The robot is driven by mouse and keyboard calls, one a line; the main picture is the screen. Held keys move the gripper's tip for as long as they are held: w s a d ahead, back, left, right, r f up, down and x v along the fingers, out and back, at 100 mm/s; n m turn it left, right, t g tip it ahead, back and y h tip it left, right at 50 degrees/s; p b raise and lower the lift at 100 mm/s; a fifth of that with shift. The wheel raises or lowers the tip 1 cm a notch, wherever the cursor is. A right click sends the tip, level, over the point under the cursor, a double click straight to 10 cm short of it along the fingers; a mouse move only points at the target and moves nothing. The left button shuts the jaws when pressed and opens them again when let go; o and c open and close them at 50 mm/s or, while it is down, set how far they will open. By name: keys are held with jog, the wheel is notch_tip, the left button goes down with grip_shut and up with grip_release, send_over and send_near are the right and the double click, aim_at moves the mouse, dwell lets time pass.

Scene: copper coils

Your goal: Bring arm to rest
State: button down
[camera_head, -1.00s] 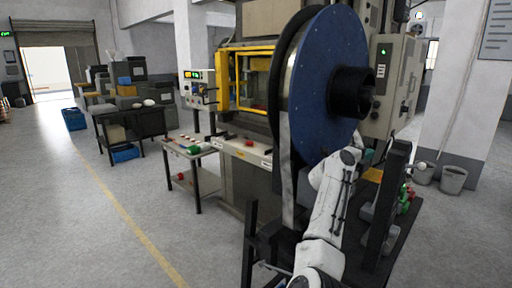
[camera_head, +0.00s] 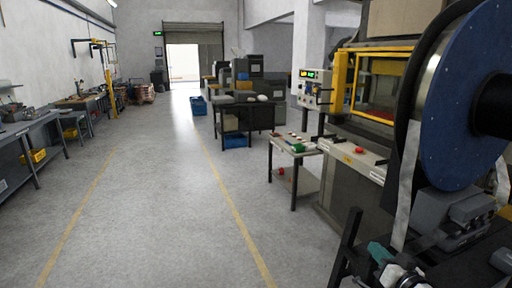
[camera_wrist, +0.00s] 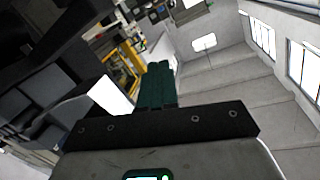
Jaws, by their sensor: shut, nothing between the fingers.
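My gripper (camera_wrist: 158,70) shows in the wrist view with its two dark teal fingers pressed together and nothing between them. It points away into the hall, with grey wall and bright windows beyond. In the head view a teal part of my gripper (camera_head: 379,252) and a piece of my white arm show at the bottom right, below the coil reel. The rest of the arm is outside the head view. The large reel (camera_head: 458,110) has a blue side disc and a dark hub, and a metal strip (camera_head: 406,190) hangs from it.
A press machine (camera_head: 372,100) with a yellow frame stands beside the reel. A small table (camera_head: 297,146) with coloured parts stands left of it. Dark benches (camera_head: 250,118) stand farther back. Workbenches (camera_head: 30,130) line the left wall. The floor (camera_head: 150,200) between yellow lines is clear.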

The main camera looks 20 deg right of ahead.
jog(key=s+a+f+n+g+y, duration=0.35)
jog(key=s+a+f+g, duration=0.45)
jog(key=s+a+f, duration=0.55)
jog(key=s+a+f+g+h, duration=0.1)
jog(key=s+a+f+g, duration=0.1)
jog(key=s, duration=0.8)
jog(key=s+a+f+g+h, duration=0.1)
jog(key=s+f+g, duration=0.3)
jog(key=s, duration=0.7)
jog(key=shift+s+a+g, duration=0.25)
jog(key=shift+a+g, duration=0.15)
jog(key=shift+g, duration=0.6)
jog(key=shift+w+f+n, duration=0.1)
jog(key=shift+n, duration=0.15)
